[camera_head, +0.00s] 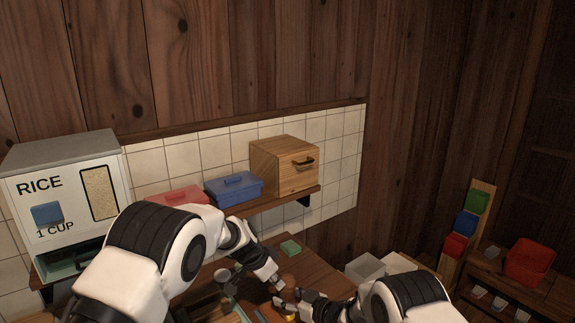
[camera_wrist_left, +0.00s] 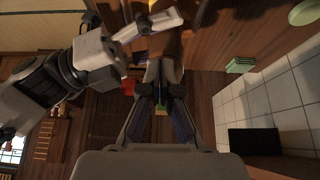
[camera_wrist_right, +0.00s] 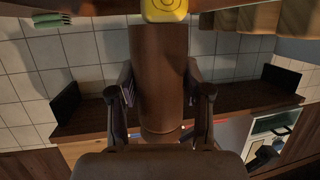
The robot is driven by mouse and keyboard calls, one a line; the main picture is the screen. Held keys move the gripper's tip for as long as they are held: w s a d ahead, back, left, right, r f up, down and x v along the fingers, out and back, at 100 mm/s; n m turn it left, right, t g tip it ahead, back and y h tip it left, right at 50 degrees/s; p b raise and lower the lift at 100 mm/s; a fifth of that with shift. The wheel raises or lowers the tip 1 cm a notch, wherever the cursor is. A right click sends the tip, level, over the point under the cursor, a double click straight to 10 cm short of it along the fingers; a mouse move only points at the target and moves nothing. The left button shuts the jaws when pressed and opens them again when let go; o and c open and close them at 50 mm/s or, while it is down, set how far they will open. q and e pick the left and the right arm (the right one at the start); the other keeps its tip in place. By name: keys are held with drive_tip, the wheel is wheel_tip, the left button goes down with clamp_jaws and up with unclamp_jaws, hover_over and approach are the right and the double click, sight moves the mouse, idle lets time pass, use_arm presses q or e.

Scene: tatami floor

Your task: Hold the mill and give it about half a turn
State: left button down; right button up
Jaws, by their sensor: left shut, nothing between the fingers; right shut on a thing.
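The mill (camera_wrist_right: 160,70) is a dark brown wooden cylinder between the two fingers of my right gripper (camera_wrist_right: 163,92) in the right wrist view. My right gripper is shut on it. In the head view the mill (camera_head: 289,281) is small and partly hidden by both grippers. My left gripper (camera_head: 277,283) is close beside it on the left. In the left wrist view my left gripper (camera_wrist_left: 162,80) is shut and empty, with the brown mill (camera_wrist_left: 166,45) just past its fingertips. Whether the left fingers touch the mill is unclear.
A yellow object (camera_wrist_right: 165,10) is near the mill. A green block (camera_head: 290,247) lies on the table (camera_head: 310,265). Behind, a shelf bears a blue box (camera_head: 234,190), a red box (camera_head: 180,196) and a wooden box (camera_head: 285,168). A rice dispenser (camera_head: 65,190) is at left.

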use_arm(q)
drive_tip(key=shift+w+d, duration=0.15)
drive_tip(key=shift+w, duration=0.05)
idle(0.6)
drive_tip(key=shift+w+a, duration=0.35)
drive_tip(key=shift+w, duration=0.1)
use_arm(e)
drive_tip(key=shift+s, duration=0.1)
use_arm(q)
wheel_tip(320, 180, up, 6)
drive_tip(key=shift+s+a, duration=0.15)
drive_tip(key=shift+a, duration=0.2)
idle(0.5)
